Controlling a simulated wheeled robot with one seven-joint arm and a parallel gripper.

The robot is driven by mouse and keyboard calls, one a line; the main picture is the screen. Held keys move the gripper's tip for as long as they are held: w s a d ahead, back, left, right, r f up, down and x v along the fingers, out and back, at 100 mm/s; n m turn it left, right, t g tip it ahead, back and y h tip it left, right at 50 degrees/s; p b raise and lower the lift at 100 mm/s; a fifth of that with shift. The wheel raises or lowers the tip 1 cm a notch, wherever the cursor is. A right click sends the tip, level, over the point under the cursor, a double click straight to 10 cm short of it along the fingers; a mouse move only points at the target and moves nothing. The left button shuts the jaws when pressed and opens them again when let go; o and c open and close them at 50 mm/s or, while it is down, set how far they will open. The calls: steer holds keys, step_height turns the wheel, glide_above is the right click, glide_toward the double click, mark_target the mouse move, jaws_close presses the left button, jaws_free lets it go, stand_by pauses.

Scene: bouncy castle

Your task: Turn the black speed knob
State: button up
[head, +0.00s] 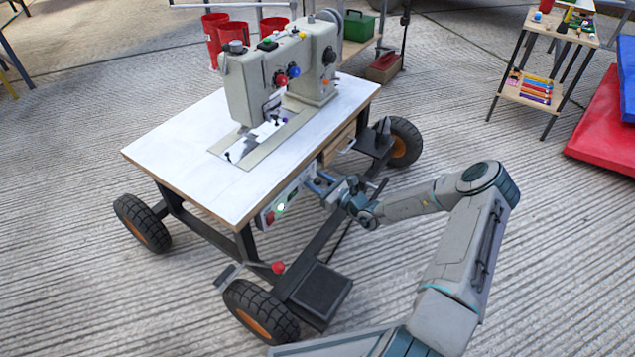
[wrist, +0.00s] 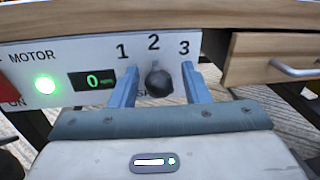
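The black speed knob (wrist: 159,83) is on the white control panel (wrist: 57,57) under the table edge, below the numbers 1, 2 and 3. The panel also shows in the head view (head: 291,197). My gripper (wrist: 159,80) is open, with one blue finger on each side of the knob and a gap to it on both sides. In the head view my gripper (head: 316,184) is at the panel and hides the knob. Which number the knob points to I cannot tell. A green MOTOR light (wrist: 45,84) glows, and a small display (wrist: 93,80) reads 0.
The sewing machine (head: 312,65) stands on the white wheeled table (head: 180,140). A wooden drawer (wrist: 275,58) with a metal handle is right of the panel. A red ball-topped lever (head: 278,267) and a black pedal (head: 318,290) are low in front.

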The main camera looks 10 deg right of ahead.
jaws_close()
steer(key=shift+r+p, duration=0.1)
steer(key=shift+p, duration=0.35)
steer(key=shift+w+d+m+g+p, duration=0.15)
steer(key=shift+m+g+p, duration=0.15)
steer(key=shift+m+p, duration=0.8)
steer(key=shift+w+d+f+m+p, duration=0.2)
steer(key=shift+m+p, duration=0.35)
steer(key=shift+m, duration=0.35)
steer(key=shift+w+d+f+m+p, duration=0.2)
steer(key=shift+m+p, duration=0.35)
steer(key=shift+m, duration=0.35)
steer(key=shift+o, duration=0.3)
jaws_free()
steer(key=shift+s, duration=0.1)
